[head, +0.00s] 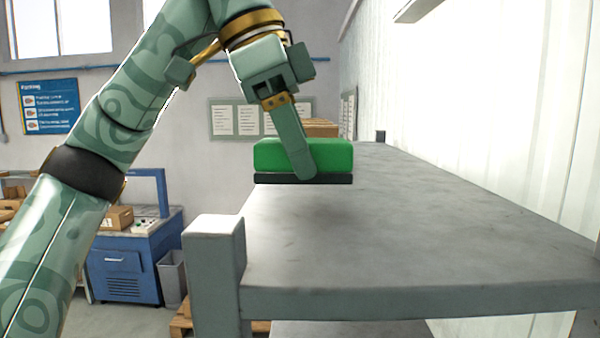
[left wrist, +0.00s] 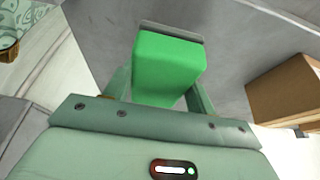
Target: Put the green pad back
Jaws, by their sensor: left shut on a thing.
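The green pad (head: 270,155) is a bright green block with a dark base plate (head: 270,179) under it. My left gripper (head: 305,176) is shut on the green pad, with one finger across its near face in the head view. The pad is over the left part of a grey shelf top (head: 400,220); I cannot tell whether its base touches the surface. In the left wrist view the green pad (left wrist: 168,65) sits between the two fingers of my left gripper (left wrist: 160,88). My right gripper is not in view.
A cardboard box (head: 322,130) stands behind the pad; a box also shows at right in the left wrist view (left wrist: 288,88). A grey post (head: 214,255) rises at the shelf's near left corner. The shelf's middle and right are clear, beside a white wall (head: 470,90).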

